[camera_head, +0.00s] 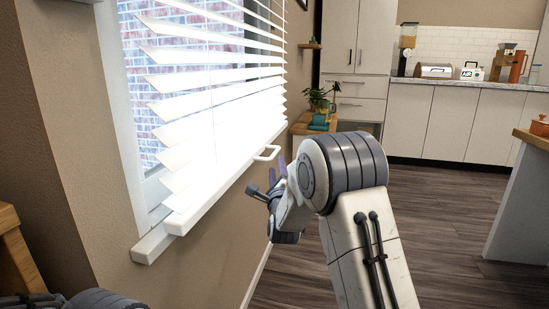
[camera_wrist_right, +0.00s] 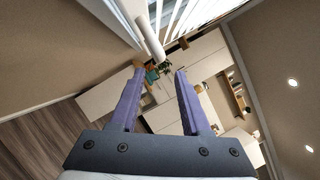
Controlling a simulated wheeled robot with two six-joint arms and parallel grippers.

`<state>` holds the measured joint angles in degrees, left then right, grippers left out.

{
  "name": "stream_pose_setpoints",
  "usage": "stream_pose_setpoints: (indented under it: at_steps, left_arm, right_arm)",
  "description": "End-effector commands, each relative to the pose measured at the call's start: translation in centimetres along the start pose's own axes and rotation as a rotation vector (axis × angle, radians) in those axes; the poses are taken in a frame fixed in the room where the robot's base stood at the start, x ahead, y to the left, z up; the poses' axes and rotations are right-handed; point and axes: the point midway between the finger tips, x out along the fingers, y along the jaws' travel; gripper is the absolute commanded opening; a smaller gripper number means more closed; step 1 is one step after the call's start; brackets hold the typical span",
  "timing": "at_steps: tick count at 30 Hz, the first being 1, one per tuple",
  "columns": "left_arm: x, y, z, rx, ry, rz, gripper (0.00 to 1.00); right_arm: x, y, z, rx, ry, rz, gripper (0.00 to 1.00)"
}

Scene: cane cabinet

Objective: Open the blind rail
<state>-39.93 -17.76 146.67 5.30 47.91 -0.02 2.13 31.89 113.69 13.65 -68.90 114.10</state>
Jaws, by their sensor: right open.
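The white blind (camera_head: 215,85) hangs over the window, its slats lowered. Its bottom rail (camera_head: 225,177) runs slanting just above the sill and has a small white loop handle (camera_head: 266,153) on its front. My right gripper (camera_head: 277,170) is beside the rail, close to the handle, partly hidden behind my own arm. In the right wrist view my right gripper (camera_wrist_right: 159,72) has its purple fingers spread with nothing between them. A white bar (camera_wrist_right: 151,38) lies just beyond the fingertips; I cannot tell if it is the handle or the rail. My left gripper is out of view.
The window sill (camera_head: 152,245) and wall are on the left. A wooden shelf (camera_head: 303,124) with a potted plant (camera_head: 321,99) stands beyond the blind. White kitchen cabinets (camera_head: 440,120) are at the back, and a counter (camera_head: 520,200) is at right. The wooden floor between is clear.

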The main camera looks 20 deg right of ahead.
Motion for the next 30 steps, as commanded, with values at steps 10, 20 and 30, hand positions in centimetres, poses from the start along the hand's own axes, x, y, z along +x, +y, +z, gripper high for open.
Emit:
stream_pose_setpoints:
  at_steps: [10, 20, 30]
  left_arm:
    - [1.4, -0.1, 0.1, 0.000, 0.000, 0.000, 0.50]
    - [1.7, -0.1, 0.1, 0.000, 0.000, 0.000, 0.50]
    - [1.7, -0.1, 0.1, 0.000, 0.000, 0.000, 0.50]
  right_arm:
    - [6.1, 0.2, -0.1, -0.003, -0.001, 0.000, 0.47]
    - [8.5, 0.1, 0.0, -0.004, 0.000, 0.003, 0.47]
    - [8.6, 0.1, 0.0, -0.004, 0.000, 0.004, 0.17]
